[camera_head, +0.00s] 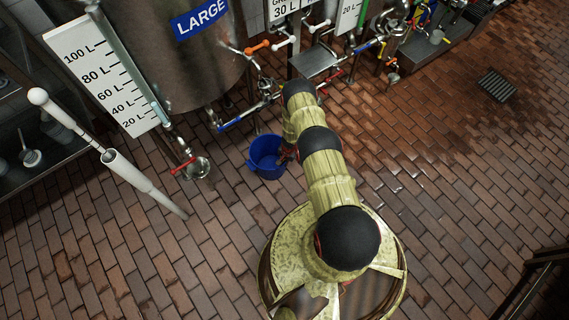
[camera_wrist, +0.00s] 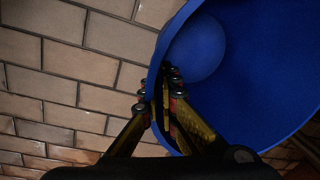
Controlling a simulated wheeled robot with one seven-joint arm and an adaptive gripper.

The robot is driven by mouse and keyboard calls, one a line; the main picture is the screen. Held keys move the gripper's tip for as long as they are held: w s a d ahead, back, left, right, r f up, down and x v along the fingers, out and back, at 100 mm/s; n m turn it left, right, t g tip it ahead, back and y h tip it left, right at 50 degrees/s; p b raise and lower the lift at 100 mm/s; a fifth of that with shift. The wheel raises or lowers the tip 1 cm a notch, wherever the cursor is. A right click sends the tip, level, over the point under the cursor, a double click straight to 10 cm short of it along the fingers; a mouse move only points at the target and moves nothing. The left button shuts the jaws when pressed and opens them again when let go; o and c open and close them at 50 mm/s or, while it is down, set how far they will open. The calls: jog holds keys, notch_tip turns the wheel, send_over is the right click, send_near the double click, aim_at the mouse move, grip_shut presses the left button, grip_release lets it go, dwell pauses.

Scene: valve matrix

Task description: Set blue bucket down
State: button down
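The blue bucket (camera_head: 266,157) is upright, with its open top facing up, beside the lower left of my arm in the head view. In the wrist view the bucket (camera_wrist: 255,75) fills the upper right, and I see into its empty-looking inside. My gripper (camera_wrist: 167,92) is shut on the bucket's wall at the rim, with one finger outside and one inside. In the head view my gripper (camera_head: 287,152) is mostly hidden by my arm at the bucket's right edge. I cannot tell whether the bucket's bottom touches the floor.
A large steel tank (camera_head: 190,50) marked LARGE stands behind, with a red-handled valve (camera_head: 184,167) at its lower left. Pipes and valves (camera_head: 262,88) run behind the bucket. A white pole (camera_head: 110,157) leans at left. The brick floor (camera_head: 210,245) in front is clear.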

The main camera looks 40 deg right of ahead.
jog(key=shift+f, duration=0.15)
jog(key=c, duration=2.1)
grip_release()
jog(key=shift+o, duration=0.3)
notch_tip(320, 180, up, 12)
jog(key=s+p, duration=0.1)
jog(key=p, duration=0.6)
jog(key=shift+d+p, duration=0.3)
jog(key=shift+p, duration=0.1)
jog(key=shift+s, duration=0.1)
